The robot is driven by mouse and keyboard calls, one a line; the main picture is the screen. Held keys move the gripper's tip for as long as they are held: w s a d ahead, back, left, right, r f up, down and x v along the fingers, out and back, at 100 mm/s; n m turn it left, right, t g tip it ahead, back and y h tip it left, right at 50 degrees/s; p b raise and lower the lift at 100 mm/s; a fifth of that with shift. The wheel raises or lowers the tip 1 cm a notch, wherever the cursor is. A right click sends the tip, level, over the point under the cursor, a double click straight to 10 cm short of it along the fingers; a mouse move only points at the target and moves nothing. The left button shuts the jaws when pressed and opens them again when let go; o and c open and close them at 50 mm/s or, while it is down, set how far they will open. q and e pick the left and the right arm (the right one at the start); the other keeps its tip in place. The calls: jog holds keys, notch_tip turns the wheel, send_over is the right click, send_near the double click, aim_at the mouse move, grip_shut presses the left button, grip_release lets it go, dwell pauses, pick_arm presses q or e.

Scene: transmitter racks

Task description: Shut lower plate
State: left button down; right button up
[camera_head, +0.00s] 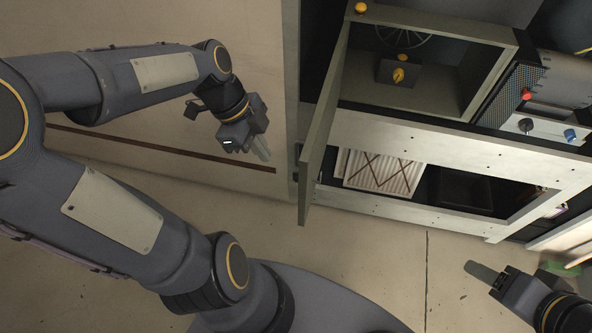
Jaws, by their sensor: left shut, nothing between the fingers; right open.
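A grey-green hinged plate (322,135) stands open at the left side of a box-like compartment (470,35) in the rack, sticking out toward me. My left gripper (262,154) is shut and empty, in front of the pale wall, left of the plate and apart from it. My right gripper (482,271) is open and empty at the lower right, over the floor and away from the plate. One of its fingers is hard to make out.
Inside the compartment is a dark block with a yellow knob (398,75). Below it, a pale frame (460,143) surrounds an opening with a white ribbed panel (385,175). A control unit with a red knob (526,94) stands at right. Floor (390,260) before the rack is clear.

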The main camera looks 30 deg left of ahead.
pick_arm(q)
jog(key=w+d+f, duration=0.1)
jog(key=d+f, duration=0.4)
jog(key=d, duration=0.1)
jog(key=shift+d+f+p, duration=0.15)
jog(key=shift+f+p, duration=0.15)
jog(key=shift+f, duration=0.1)
jog(key=shift+w, duration=0.1)
